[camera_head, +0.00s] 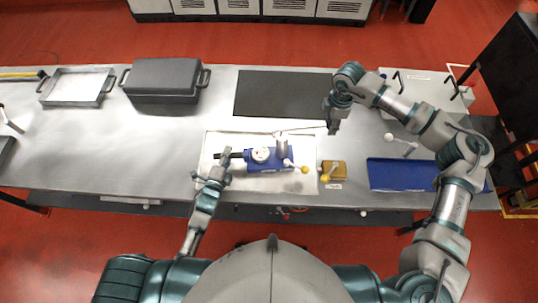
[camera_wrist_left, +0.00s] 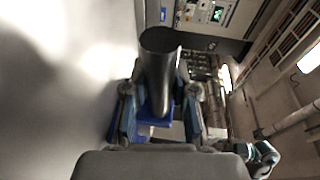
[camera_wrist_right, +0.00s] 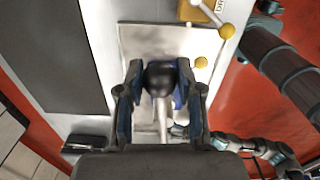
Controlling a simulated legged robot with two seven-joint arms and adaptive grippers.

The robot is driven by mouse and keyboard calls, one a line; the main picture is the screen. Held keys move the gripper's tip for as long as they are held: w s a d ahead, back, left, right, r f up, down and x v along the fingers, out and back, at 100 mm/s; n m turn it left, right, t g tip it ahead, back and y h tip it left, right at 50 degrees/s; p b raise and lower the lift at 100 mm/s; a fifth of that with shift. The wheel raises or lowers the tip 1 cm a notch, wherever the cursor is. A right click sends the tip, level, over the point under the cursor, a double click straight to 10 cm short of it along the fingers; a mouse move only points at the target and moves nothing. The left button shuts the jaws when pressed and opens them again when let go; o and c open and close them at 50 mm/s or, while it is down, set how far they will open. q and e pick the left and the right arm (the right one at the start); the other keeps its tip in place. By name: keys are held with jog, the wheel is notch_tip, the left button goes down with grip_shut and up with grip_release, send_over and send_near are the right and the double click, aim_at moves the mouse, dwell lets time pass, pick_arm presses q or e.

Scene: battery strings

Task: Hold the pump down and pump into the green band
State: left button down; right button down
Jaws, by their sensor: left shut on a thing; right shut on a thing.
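The blue hand pump (camera_head: 272,166) lies on a pale plate (camera_head: 235,188) at the middle of the bench. It has a round white gauge (camera_head: 261,154) on top; the needle and green band are too small to read. My left gripper (camera_head: 222,160) is shut on the pump's dark cylindrical end, which stands between its fingers in the left wrist view (camera_wrist_left: 160,75). A thin lever (camera_head: 302,129) runs right from the pump's upright post. My right gripper (camera_head: 333,124) is shut on the lever's black knob (camera_wrist_right: 158,76), raised above the bench.
A yellow block (camera_head: 338,168) with a yellow-knobbed handle stands right of the plate. A blue tray (camera_head: 400,175) lies further right. A dark mat (camera_head: 285,94), grey lidded box (camera_head: 163,80) and shallow tray (camera_head: 77,86) are behind. The bench's left side is mostly clear.

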jog(key=shift+d+r, duration=0.1)
jog(key=shift+r, duration=0.1)
jog(key=shift+w+a+r, duration=0.1)
jog(key=shift+a+r, duration=0.1)
jog(key=shift+r, duration=0.55)
jog(key=shift+d+f, duration=0.2)
jog(key=shift+f, duration=0.55)
jog(key=shift+d+f, duration=0.15)
jog(key=shift+f, duration=0.55)
jog(key=shift+a+f, duration=0.25)
jog(key=shift+f, duration=0.6)
jog(key=shift+s+a+f, duration=0.1)
jog(key=shift+f, duration=0.95)
jog(key=shift+s+a+f, duration=0.1)
jog(key=shift+f, duration=1)
